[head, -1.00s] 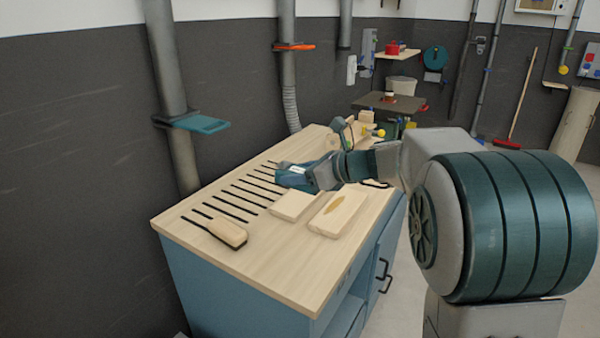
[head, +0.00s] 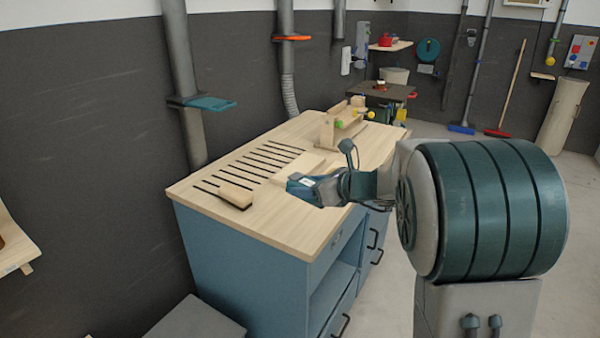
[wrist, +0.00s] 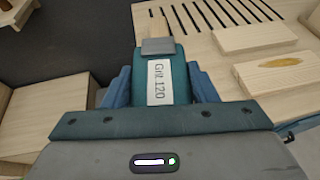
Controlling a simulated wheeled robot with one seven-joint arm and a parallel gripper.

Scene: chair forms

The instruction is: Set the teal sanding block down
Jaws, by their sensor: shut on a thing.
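The teal sanding block (wrist: 168,90) is between my gripper's fingers in the wrist view. Its white label reads "Grit 120" and its far end has a grey face. My gripper (wrist: 160,88) is shut on it, with a blue finger on each side. In the head view my gripper (head: 303,186) is over the right-hand side of the pale wooden workbench top (head: 265,222). The block's white label shows there, but most of the block blends with the gripper. I cannot tell the gap beneath it.
A wooden-backed brush (head: 236,194) lies beside dark slots in the bench. Two pale wooden pieces lie to the right in the wrist view, one plain (wrist: 248,38) and one with a brown mark (wrist: 285,73). A wooden fixture (head: 342,125) stands at the bench's far end.

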